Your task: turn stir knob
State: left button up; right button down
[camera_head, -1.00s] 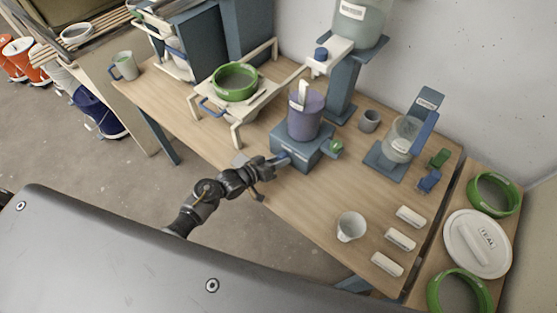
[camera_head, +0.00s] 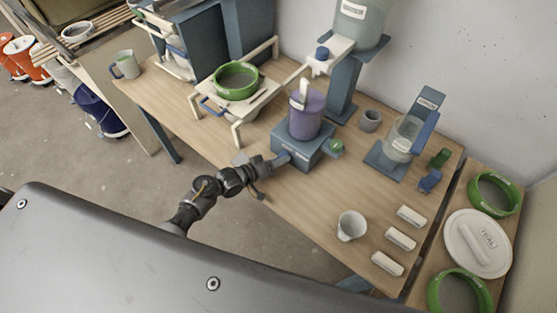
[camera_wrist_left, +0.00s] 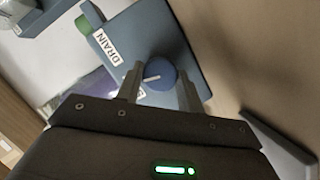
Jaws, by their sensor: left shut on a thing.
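The stir knob (camera_wrist_left: 158,73) is a round blue knob with a white pointer line, on the face of a blue-grey stirring base (camera_head: 302,149). My left gripper (camera_head: 284,157) reaches it from the front left in the head view. In the left wrist view its two fingers stand on either side of the knob, shut on it. In the head view the knob is hidden by the gripper. A purple bucket (camera_head: 307,118) with a pale paddle stands on the base. A white DRAIN label (camera_wrist_left: 113,48) is on the base's face. My right gripper is out of view.
A green knob (camera_head: 337,146) sticks out at the base's right side. A white stand with a green-rimmed sieve (camera_head: 237,80) is to the left. A white cup (camera_head: 351,226) and several white blocks are at the front right. Bare wood lies between base and cup.

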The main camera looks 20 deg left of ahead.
pick_arm(q)
jog(key=o, duration=1)
jog(key=b+v, duration=0.1)
jog(key=v, duration=0.8)
jog(key=shift+s+a, duration=0.15)
jog(key=shift+s, duration=0.05)
jog(key=shift+s+a+r+b, duration=0.2)
jog(key=shift+s+a+b, duration=0.15)
jog(key=shift+s, duration=0.15)
